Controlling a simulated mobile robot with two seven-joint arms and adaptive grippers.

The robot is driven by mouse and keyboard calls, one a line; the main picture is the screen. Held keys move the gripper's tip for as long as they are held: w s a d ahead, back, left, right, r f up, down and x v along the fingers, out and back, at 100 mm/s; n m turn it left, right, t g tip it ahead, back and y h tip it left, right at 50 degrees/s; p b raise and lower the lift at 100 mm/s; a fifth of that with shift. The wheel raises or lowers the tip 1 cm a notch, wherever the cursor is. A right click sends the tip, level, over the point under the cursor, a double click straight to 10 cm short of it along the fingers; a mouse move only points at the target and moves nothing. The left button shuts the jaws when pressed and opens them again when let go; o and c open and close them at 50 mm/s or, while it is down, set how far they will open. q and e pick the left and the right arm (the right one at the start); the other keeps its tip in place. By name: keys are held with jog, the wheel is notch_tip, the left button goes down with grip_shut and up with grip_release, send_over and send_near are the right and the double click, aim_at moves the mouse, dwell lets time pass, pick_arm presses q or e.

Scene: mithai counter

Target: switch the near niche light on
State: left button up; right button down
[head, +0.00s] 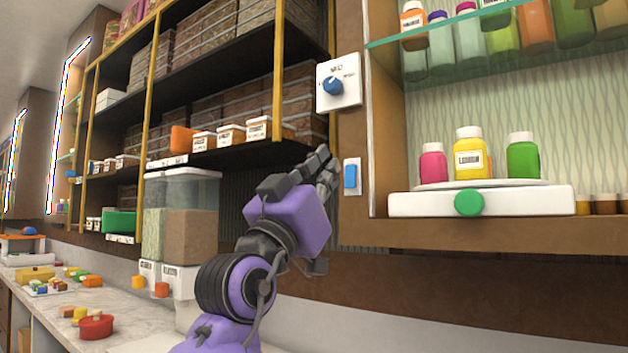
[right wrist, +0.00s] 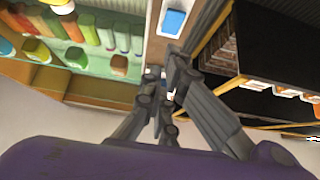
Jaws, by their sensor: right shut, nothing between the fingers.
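A blue rocker switch (head: 350,176) on a white plate is on the wooden panel at the left edge of the near niche (head: 480,130). It also shows at the top of the right wrist view (right wrist: 173,21). Above it on the panel is a white dial plate with a blue knob (head: 333,86). My right gripper (head: 328,160) is shut and empty, its fingertips just left of the switch in the head view. In the right wrist view the fingertips (right wrist: 172,72) lie below the switch; I cannot tell whether they touch the panel. My left gripper is not in view.
The niche holds bottles on a glass shelf (head: 480,24) and three jars on a white stand (head: 400,204) with a green knob. Dark shelves with boxes stand left of the panel. Clear containers (head: 180,215) and a red pot (head: 96,326) are on the counter.

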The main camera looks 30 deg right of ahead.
aim_at(353, 165)
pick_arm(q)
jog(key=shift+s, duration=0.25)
pick_arm(e)
jog(key=d, duration=0.1)
jog(key=w+d, duration=0.1)
jog(key=d, duration=0.1)
jog(key=shift+w+d+f, duration=0.2)
jog(key=shift+d+f, duration=0.05)
jog(key=shift+f, duration=0.1)
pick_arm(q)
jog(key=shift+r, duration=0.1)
pick_arm(e)
jog(key=shift+w+d+f+b, duration=0.25)
jog(key=shift+d+f+b, duration=0.35)
jog(key=shift+b, duration=0.55)
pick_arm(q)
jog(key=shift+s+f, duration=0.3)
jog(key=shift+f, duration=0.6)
pick_arm(e)
jog(key=shift+a+r+t, duration=0.15)
jog(key=shift+r+t, duration=0.05)
jog(key=shift+t, duration=0.1)
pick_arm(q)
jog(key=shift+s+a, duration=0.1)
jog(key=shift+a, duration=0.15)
pick_arm(e)
jog(key=shift+s, duration=0.15)
